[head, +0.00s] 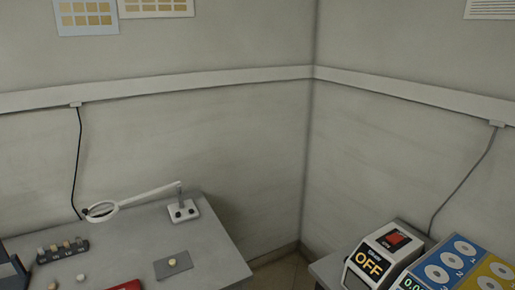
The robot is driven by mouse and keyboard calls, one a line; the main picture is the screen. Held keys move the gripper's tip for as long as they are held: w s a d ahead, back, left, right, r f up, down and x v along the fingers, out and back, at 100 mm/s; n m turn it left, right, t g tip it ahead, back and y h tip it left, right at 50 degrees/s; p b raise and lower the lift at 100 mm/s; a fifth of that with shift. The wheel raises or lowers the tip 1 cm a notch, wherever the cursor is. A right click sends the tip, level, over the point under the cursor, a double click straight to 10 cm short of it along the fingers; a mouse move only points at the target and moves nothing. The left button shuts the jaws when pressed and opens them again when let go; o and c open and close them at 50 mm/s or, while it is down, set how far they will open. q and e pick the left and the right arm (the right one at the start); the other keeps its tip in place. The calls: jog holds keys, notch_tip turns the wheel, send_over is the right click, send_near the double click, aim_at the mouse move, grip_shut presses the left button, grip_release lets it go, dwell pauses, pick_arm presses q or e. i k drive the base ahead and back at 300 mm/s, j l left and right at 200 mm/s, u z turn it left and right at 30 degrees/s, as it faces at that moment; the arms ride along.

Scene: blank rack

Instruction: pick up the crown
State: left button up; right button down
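A small cream-yellow piece (173,262), which looks like the crown, sits on a dark grey pad (185,268) on the left table. It is too small to make out its shape. A dark rack (68,256) holding several small pale and tan blanks stands further left on the same table. Two small loose pieces, one whitish (80,278) and one pinkish (52,286), lie in front of the rack. Neither of my grippers is in view.
A magnifier lamp (150,196) arches over the back of the left table (222,250). A red item (126,285) is cut off at the bottom edge. A device reading OFF (380,252) and a blue-yellow panel with numbered discs (462,262) stand on the right table. A floor gap separates the tables.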

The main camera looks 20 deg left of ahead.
aim_at(173, 262)
jog(key=j+u, duration=0.1)
jog(key=u, duration=0.4)
jog(key=i+j+u, duration=0.1)
jog(key=u, duration=0.85)
jog(key=i+j, duration=0.05)
